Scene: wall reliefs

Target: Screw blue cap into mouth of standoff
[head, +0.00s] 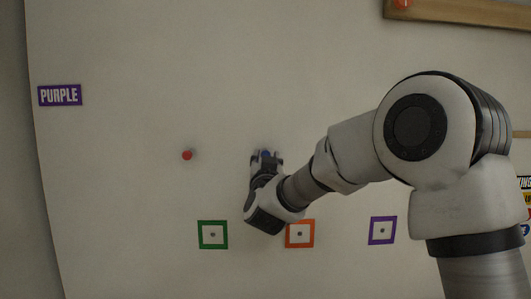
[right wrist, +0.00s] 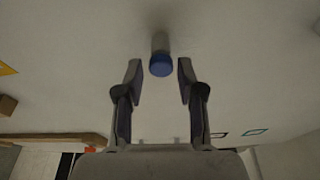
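The blue cap (right wrist: 161,66) sits at the near end of a grey standoff (right wrist: 160,42) that sticks out from the wall. I cannot tell how far it is screwed in. My right gripper (right wrist: 160,70) is open, with one finger on each side of the cap and a visible gap on both sides. In the head view my right gripper (head: 266,157) is at the wall, and a little blue of the cap (head: 266,153) shows between its fingers. The standoff is mostly hidden there. My left gripper is in neither view.
A red cap (head: 187,155) on another wall post is left of my right gripper. Green (head: 213,246), orange (head: 300,246) and purple (head: 383,243) square frames are lower on the wall. A PURPLE sign (head: 60,95) hangs at left. A wooden ledge (head: 460,12) is at upper right.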

